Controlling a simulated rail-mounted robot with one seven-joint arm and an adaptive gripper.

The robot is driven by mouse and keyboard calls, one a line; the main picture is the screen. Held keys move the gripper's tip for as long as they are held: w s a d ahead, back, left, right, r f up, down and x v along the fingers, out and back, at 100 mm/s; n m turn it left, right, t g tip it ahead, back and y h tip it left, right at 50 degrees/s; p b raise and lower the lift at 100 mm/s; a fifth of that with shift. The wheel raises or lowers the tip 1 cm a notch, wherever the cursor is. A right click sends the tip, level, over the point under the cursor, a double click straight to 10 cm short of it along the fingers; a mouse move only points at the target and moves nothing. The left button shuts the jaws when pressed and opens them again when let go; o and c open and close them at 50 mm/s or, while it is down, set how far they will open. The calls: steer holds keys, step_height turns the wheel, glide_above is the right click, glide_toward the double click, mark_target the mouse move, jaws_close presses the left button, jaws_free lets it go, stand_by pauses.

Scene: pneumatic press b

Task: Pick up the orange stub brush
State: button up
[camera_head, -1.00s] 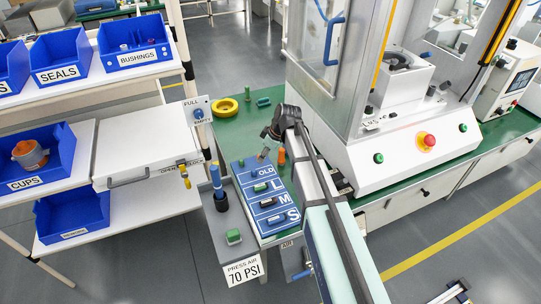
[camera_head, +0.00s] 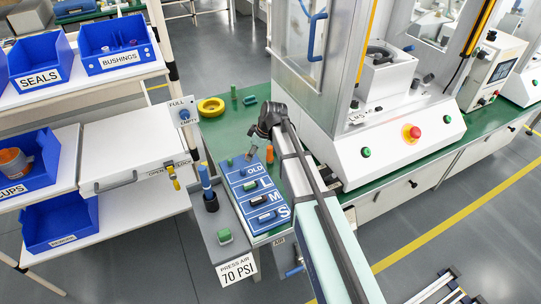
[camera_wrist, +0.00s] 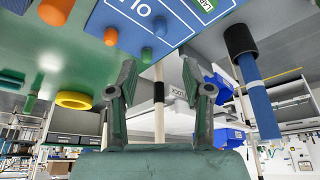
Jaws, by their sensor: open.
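The orange stub brush (camera_head: 270,154) stands upright on the green bench (camera_head: 224,135), just right of my gripper in the head view. It looks like a short orange cylinder. My gripper (camera_head: 250,156) is above the bench near the top edge of the blue board (camera_head: 250,195), apart from the brush. In the wrist view my gripper (camera_wrist: 165,92) has its two fingers spread with nothing between them. A large orange cylinder (camera_wrist: 57,10) and a smaller orange piece (camera_wrist: 110,36) show at upper left there; I cannot tell which is the brush.
A yellow ring (camera_head: 211,107) and small green cylinders (camera_head: 250,100) lie behind on the bench. The white press (camera_head: 390,150) stands close on the right. A grey press-air panel (camera_head: 211,225) with a blue-handled tool (camera_head: 208,188) is in front left. Blue bins (camera_head: 117,45) stand left.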

steer(key=shift+o, duration=0.7)
step_height(320, 180, up, 6)
steer(key=r+n+g+h+b, duration=0.15)
steer(key=n+h+b, duration=0.25)
steer(key=n, duration=0.5)
glide_above(270, 153)
steer(key=w, duration=0.1)
steer(key=f, duration=0.4)
steer(key=f+p, duration=0.1)
steer(key=f, duration=0.3)
steer(key=f+p, duration=0.1)
steer(key=f, duration=0.3)
steer(key=shift+w+d+f, duration=0.15)
steer(key=shift+d+f, duration=0.05)
steer(key=shift+d, duration=0.05)
steer(key=shift+a+f+p, duration=0.15)
steer(key=shift+f+p, duration=0.45)
steer(key=shift+f, duration=0.75)
steer(key=shift+a+f+p, duration=0.1)
steer(key=shift+f+p, duration=0.5)
steer(key=shift+f, duration=0.7)
jaws_close()
